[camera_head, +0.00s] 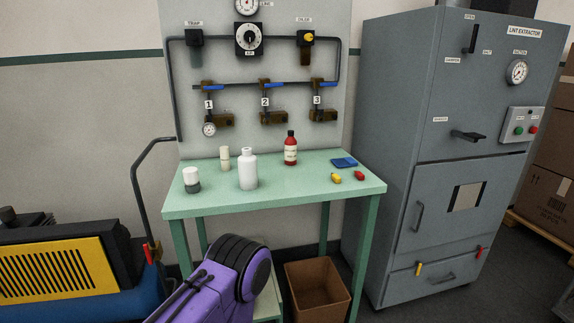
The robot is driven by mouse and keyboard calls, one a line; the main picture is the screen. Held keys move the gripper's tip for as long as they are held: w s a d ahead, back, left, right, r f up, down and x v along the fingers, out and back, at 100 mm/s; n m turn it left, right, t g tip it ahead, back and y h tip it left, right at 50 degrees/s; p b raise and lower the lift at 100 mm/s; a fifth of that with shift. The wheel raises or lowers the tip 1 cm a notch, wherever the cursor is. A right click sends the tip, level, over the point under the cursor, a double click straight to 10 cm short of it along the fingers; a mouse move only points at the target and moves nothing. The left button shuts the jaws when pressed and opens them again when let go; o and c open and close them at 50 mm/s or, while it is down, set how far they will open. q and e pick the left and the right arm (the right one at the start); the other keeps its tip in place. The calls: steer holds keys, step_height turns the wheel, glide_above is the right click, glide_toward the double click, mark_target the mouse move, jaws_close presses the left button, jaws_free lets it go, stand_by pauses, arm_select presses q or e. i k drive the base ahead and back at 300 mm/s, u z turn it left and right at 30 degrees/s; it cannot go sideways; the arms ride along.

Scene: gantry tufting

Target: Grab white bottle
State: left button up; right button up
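The white bottle (247,171) stands upright on the green table (290,195), left of the middle and near the front. It has a narrow neck and a wide plain body. Nothing touches it or hides it. Neither of my grippers shows in the head view.
A red bottle (291,148), a slim cream container (225,159) and a white-and-grey jar (191,180) stand near it. A blue item (344,162) and small yellow (336,178) and red (360,176) pieces lie right.

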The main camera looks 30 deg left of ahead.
mark_target(246, 163)
steer(key=z, duration=0.1)
steer(key=i, duration=0.9)
steer(key=u, duration=0.35)
